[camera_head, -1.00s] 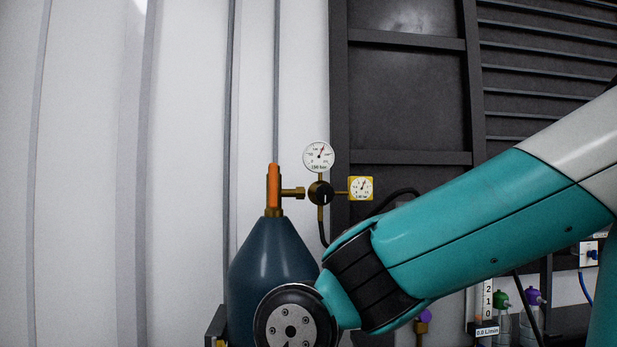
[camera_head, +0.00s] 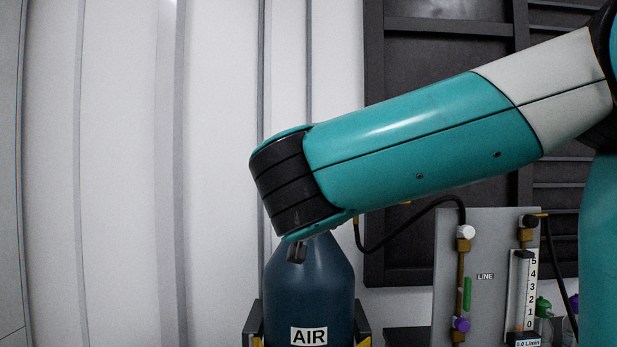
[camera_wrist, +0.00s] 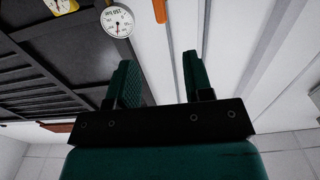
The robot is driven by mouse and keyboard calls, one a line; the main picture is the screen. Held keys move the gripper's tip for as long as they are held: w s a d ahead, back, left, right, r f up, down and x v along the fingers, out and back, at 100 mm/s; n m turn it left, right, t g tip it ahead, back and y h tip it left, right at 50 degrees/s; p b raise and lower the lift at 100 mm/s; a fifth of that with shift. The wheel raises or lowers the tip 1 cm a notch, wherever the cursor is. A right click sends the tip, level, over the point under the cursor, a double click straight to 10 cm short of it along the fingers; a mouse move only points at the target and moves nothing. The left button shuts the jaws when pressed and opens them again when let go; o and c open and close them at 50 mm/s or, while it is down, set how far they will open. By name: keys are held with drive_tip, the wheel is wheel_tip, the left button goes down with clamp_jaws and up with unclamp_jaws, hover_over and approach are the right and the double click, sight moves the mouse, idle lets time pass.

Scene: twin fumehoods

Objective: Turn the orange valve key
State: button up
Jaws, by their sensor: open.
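The orange valve key (camera_wrist: 160,11) shows at the top edge of the wrist view, partly cut off. It lies beyond my fingertips and, in the picture, between the lines of the two fingers. My gripper (camera_wrist: 158,62) is open, with nothing between its green fingers and clear of the key. In the head view my arm hides the key and the top of the dark blue cylinder (camera_head: 310,280), which carries an AIR label.
A round white gauge (camera_wrist: 117,21) is left of the key in the wrist view, near the left finger. A grey panel (camera_head: 485,240) with a flowmeter (camera_head: 524,300) stands right of the cylinder. White wall lies to the left.

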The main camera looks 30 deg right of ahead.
drive_tip(key=p+x, duration=0.7)
drive_tip(key=x, duration=0.8)
drive_tip(key=shift+d+r, duration=0.1)
drive_tip(key=shift+d, duration=0.05)
drive_tip(key=shift+w+d, duration=0.25)
drive_tip(key=shift+w, duration=0.15)
drive_tip(key=shift+f, duration=0.2)
clamp_jaws()
